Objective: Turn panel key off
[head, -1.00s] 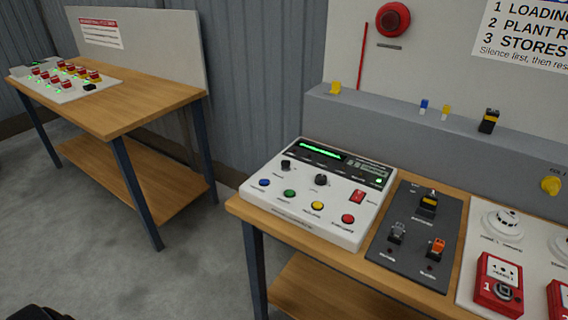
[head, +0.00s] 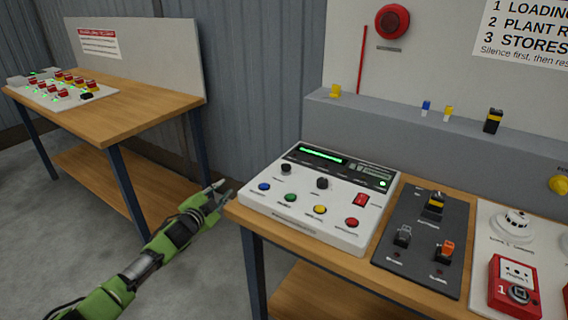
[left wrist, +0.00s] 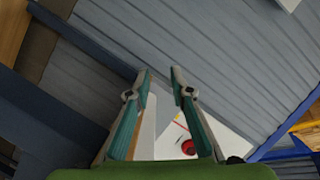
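The white control panel (head: 268,209) lies on the right-hand wooden bench, with a lit green display (head: 322,156) at its back. Two black knobs, a left one (head: 286,168) and a middle one (head: 322,183), stand on it; I cannot tell which is the key or how either is turned. A red rocker switch (head: 361,201) is at its right. My left gripper (head: 224,190) is open and empty, just left of the panel and apart from it. Its spread fingers (left wrist: 160,82) also show in the left wrist view. My right gripper is not in view.
A dark switch plate (head: 418,262) and a red call point (head: 514,287) sit right of the panel. A grey ledge (head: 385,122) with small coloured parts runs behind. Another wooden bench (head: 130,112) stands at left. Open floor lies between the benches.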

